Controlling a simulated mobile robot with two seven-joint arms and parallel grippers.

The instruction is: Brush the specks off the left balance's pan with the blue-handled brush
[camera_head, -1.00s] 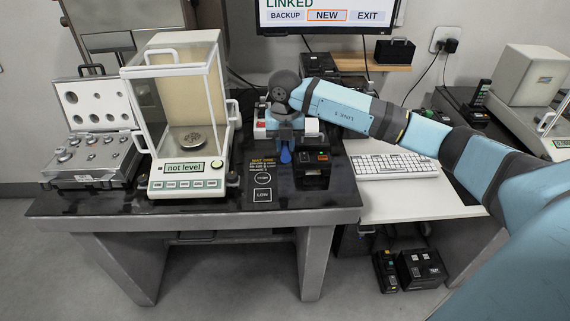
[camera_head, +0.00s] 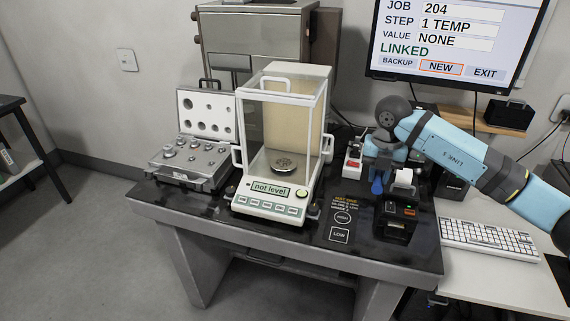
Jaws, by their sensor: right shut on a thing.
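The left balance (camera_head: 268,207) stands on the dark table inside a glass draught shield. Its display reads "not level". Its round metal pan (camera_head: 284,162) shows inside; dark marks on it are too small to make out as specks. I cannot tell whether the side doors are open. My right gripper (camera_head: 379,174) is to the right of the balance, low over the table, pointing down. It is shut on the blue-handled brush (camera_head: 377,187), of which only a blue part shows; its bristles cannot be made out. My left gripper is not in view.
An open case of weights (camera_head: 190,172) stands left of the balance. A small black printer (camera_head: 396,219) stands close in front of my right gripper. A red-and-white item (camera_head: 353,163) is beside it. A keyboard (camera_head: 487,240) lies on the white desk.

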